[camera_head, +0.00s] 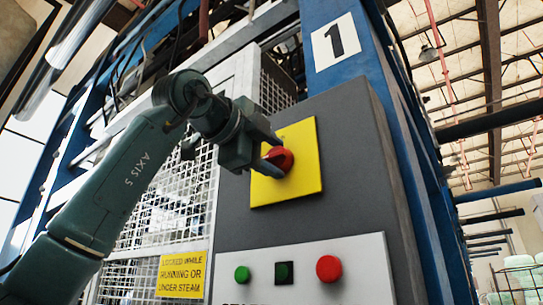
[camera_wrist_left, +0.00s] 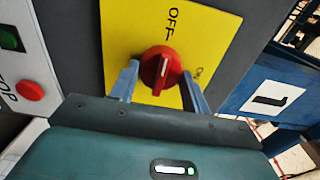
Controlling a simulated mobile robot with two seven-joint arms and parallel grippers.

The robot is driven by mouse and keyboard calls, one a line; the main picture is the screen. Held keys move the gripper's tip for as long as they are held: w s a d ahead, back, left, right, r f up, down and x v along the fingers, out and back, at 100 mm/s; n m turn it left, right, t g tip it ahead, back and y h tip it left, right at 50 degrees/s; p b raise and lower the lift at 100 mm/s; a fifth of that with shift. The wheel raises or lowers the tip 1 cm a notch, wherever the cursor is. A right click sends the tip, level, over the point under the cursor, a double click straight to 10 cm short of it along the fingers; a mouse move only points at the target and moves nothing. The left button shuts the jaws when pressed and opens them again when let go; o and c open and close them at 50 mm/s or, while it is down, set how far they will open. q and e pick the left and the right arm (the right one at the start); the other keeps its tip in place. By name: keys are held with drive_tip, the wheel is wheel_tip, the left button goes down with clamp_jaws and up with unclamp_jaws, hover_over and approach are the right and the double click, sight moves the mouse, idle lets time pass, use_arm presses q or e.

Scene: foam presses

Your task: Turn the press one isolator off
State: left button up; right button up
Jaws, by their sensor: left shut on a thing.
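The press one isolator is a red rotary knob (camera_head: 281,158) on a square yellow plate (camera_head: 298,187) on a grey cabinet under the number 1. In the left wrist view the knob (camera_wrist_left: 161,68) shows a pale line on its raised handle, running nearly up and down the picture. The yellow plate (camera_wrist_left: 125,30) reads OFF above the knob and ON at its right. My left gripper (camera_head: 268,154) is at the knob, its blue-grey fingers (camera_wrist_left: 158,88) on either side of it, shut on it. The fingers partly hide the knob in the head view. My right gripper is not in view.
A white mesh guard (camera_head: 150,225) with a yellow warning sign (camera_head: 181,276) stands left. A blue press frame (camera_head: 352,75) rises behind.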

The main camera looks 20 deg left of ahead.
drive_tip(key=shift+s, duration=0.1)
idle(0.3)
use_arm(q)
drive_tip(key=o, duration=1)
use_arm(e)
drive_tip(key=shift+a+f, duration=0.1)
use_arm(q)
drive_tip(key=shift+s+a, duration=0.15)
drive_tip(key=shift+s, duration=0.1)
drive_tip(key=b+v, duration=0.2)
drive_tip(key=v, duration=1)
drive_tip(key=shift+s+a, duration=0.1)
drive_tip(key=shift+s, duration=0.2)
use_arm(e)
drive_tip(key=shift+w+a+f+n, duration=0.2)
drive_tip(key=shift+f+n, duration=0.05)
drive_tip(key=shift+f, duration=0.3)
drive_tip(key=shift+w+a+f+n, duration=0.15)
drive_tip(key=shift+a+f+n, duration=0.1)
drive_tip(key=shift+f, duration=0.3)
